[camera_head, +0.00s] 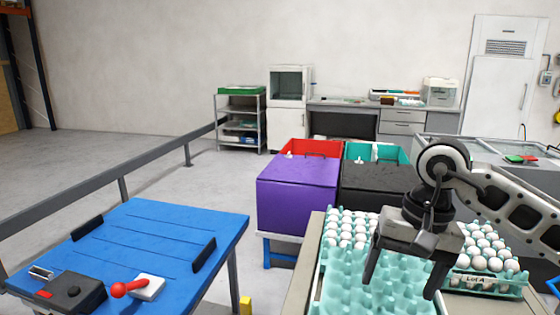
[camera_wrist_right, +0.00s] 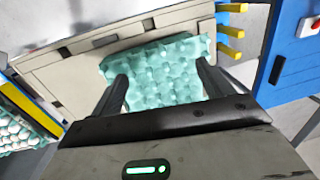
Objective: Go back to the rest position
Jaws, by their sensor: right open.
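A teal egg tray (camera_head: 345,292) lies on the pale table in front of me. A second tray labelled "Lot A" (camera_head: 478,279) stands to the right, filled with white eggs. My right gripper (camera_head: 402,286) hangs over the first tray, fingers pointing down, open and empty. In the right wrist view, empty teal cups (camera_wrist_right: 160,82) show between and beyond its two fingers. The arm hides part of both trays. My left gripper is not in view.
A blue table (camera_head: 140,240) with a red-handled switch box (camera_head: 146,288) stands at the left. Purple (camera_head: 297,192) and black bins (camera_head: 375,190) stand beyond the trays. A grey rail (camera_head: 150,178) runs along the left. Open floor lies between the blue table and the bins.

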